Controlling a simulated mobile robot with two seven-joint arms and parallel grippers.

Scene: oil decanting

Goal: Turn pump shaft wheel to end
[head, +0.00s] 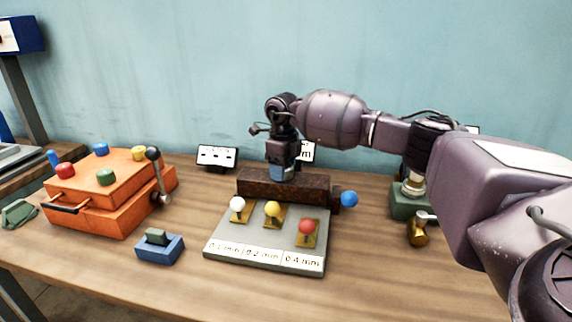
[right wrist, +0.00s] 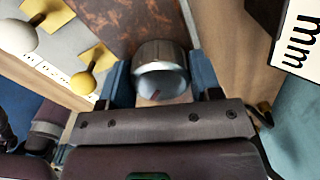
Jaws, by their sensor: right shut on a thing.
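My right gripper (head: 283,174) reaches down onto the top of a rusty brown block (head: 310,189) in the head view. In the right wrist view its two blue fingers (right wrist: 160,80) stand on either side of a round grey metal wheel (right wrist: 161,53), shut on it. The wheel's pale face carries a small red mark. The rusty surface (right wrist: 132,22) lies just behind it. In the head view the gripper hides the wheel. I cannot tell for sure that this wheel is the pump shaft wheel. My left gripper is not in view.
A grey plate (head: 217,238) with white, yellow and red knobs stands before the block; a blue ball (head: 349,199) sticks out at its right. An orange box (head: 95,215) with levers is at left, a small blue block (head: 160,251) nearby, and a brass part (head: 418,234) at right.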

